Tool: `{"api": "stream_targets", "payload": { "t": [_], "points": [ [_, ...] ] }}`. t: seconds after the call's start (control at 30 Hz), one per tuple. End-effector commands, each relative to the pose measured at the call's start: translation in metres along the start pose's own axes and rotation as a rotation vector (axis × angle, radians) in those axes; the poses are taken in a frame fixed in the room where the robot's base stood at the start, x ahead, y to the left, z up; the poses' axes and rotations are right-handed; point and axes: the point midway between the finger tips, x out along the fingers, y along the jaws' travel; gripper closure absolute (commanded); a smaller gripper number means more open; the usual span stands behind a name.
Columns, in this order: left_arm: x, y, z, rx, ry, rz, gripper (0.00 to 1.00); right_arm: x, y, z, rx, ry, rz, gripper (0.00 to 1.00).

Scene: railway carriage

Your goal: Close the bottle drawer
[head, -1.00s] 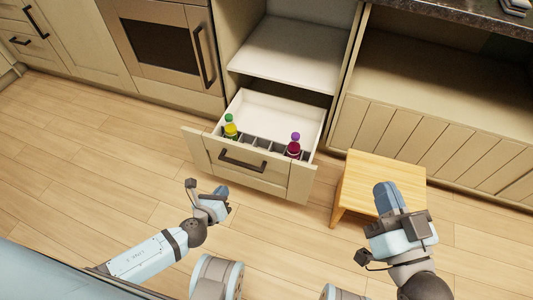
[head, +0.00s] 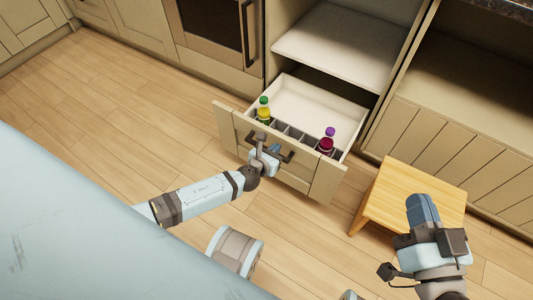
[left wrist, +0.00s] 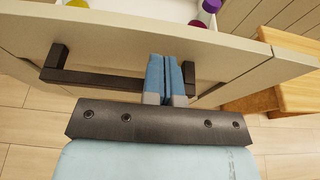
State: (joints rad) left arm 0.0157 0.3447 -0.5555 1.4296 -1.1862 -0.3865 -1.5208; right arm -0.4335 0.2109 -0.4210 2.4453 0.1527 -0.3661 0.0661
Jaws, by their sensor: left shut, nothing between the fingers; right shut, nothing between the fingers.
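The bottle drawer (head: 237,130) is pulled out of the cabinet, with a cream front and a dark bar handle (head: 287,157). A yellow bottle with a green cap (head: 264,112) and a dark red bottle with a purple cap (head: 326,143) stand in its divided front row. My left gripper (head: 273,150) is at the drawer front by the handle. In the left wrist view its blue fingers (left wrist: 166,75) are shut and empty, overlapping the handle bar; I cannot tell whether they touch the front. My right gripper (head: 422,210) is shut and empty, away from the drawer.
A small wooden stool (head: 412,200) stands right of the drawer, near my right arm. An oven (head: 218,30) is to the left, and an open cabinet shelf (head: 340,45) is above the drawer. The wooden floor to the left is clear.

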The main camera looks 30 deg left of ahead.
Motion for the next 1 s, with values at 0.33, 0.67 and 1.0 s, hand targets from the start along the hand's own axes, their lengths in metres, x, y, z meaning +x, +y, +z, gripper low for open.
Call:
{"api": "stream_targets", "payload": {
  "t": [0.33,0.67,1.0],
  "points": [
    [0.021,0.0,0.007,-0.002,0.001,0.0,1.0,0.0,0.001,0.007,0.001,-0.025,-0.002,1.0],
    [0.022,0.0,0.007,-0.002,0.001,0.0,1.0,0.0,0.001,0.007,0.001,-0.025,-0.002,1.0],
    [0.048,0.0,0.016,-0.001,-0.001,0.0,1.0,0.0,0.001,0.01,0.002,-0.032,-0.003,1.0]
  ]
}}
